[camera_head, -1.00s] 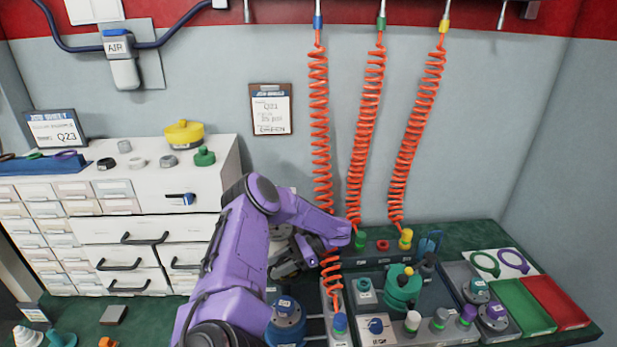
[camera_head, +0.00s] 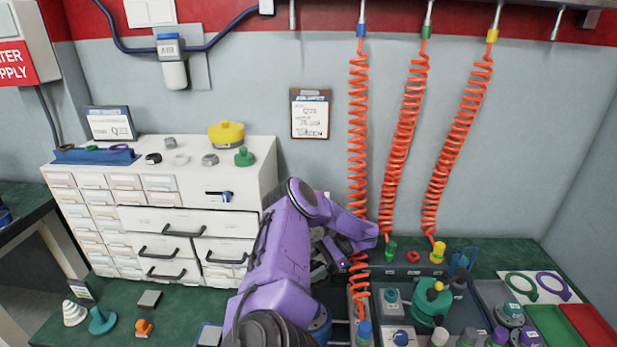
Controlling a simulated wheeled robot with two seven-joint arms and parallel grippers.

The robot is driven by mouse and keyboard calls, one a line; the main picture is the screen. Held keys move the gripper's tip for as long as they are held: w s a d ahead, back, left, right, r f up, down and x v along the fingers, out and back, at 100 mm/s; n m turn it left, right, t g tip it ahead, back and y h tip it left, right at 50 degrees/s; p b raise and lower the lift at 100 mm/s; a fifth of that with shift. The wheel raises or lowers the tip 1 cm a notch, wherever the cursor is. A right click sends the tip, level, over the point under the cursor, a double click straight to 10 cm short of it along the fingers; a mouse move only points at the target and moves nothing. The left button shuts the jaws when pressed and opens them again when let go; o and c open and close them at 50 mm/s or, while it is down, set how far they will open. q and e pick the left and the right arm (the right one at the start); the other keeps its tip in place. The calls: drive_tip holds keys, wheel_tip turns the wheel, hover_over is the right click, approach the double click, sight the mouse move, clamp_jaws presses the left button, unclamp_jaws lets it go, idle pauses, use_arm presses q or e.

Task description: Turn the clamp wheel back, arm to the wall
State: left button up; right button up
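My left arm is purple and comes up from the bottom of the head view, bending right at its top. Its dark gripper (camera_head: 322,252) is low behind the forearm, left of the orange hose. The arm hides much of it, and its fingers cannot be made out clearly. I cannot make out the clamp wheel for certain. A blue round fixture (camera_head: 322,325) is partly hidden behind my arm, below the gripper. A teal round body (camera_head: 430,303) with a yellow top stands on the bench to the right. My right gripper is not in view.
Orange coiled hoses (camera_head: 358,140) hang in front of the grey wall, one close beside my gripper. A white drawer cabinet (camera_head: 160,215) stands to the left. A green tray (camera_head: 553,325) and a red tray (camera_head: 592,318) lie at the right. A clipboard (camera_head: 310,114) hangs on the wall.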

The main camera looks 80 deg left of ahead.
use_arm(q)
drive_tip(key=shift+w+a, duration=0.1)
drive_tip(key=shift+w+r+b, duration=0.1)
drive_tip(key=shift+w+b, duration=0.2)
drive_tip(key=shift+w, duration=0.05)
drive_tip(key=b+v, duration=0.3)
drive_tip(key=v, duration=0.6)
drive_tip(key=shift+w+r, duration=0.25)
drive_tip(key=shift+r, duration=0.05)
